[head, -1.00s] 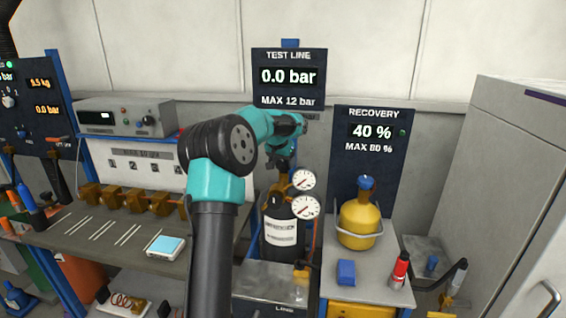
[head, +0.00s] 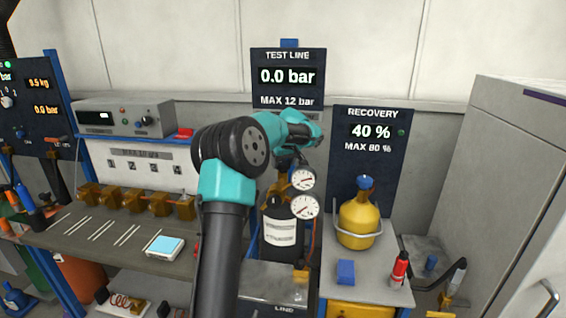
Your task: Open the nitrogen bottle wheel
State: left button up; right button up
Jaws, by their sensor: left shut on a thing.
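The nitrogen bottle (head: 280,240) is a black cylinder with a white label, upright behind the low bench at the centre. Two round white gauges (head: 304,193) sit at its top right, both with red needles. My left gripper (head: 285,174) is at the top of the bottle, pointing down and shut on what appears to be the wheel. The wheel itself is hidden by the gripper and wrist. My right gripper is not in view. The test line panel (head: 288,77) above reads 0.0 bar, MAX 12 bar.
A yellow recovery cylinder (head: 358,220) stands right of the bottle, below the recovery panel (head: 367,160) reading 40 %. A blue block (head: 346,272) and a red canister (head: 400,268) are on the same bench. A workbench (head: 85,243) with brass fittings is at the left.

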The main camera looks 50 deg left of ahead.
pick_arm(q)
jog(key=shift+n+g, duration=0.4)
jog(key=shift+n, duration=0.6)
jog(key=o, duration=0.9)
jog(key=v, duration=1.7)
jog(key=shift+w+d+r, duration=0.1)
jog(key=shift+r, duration=0.1)
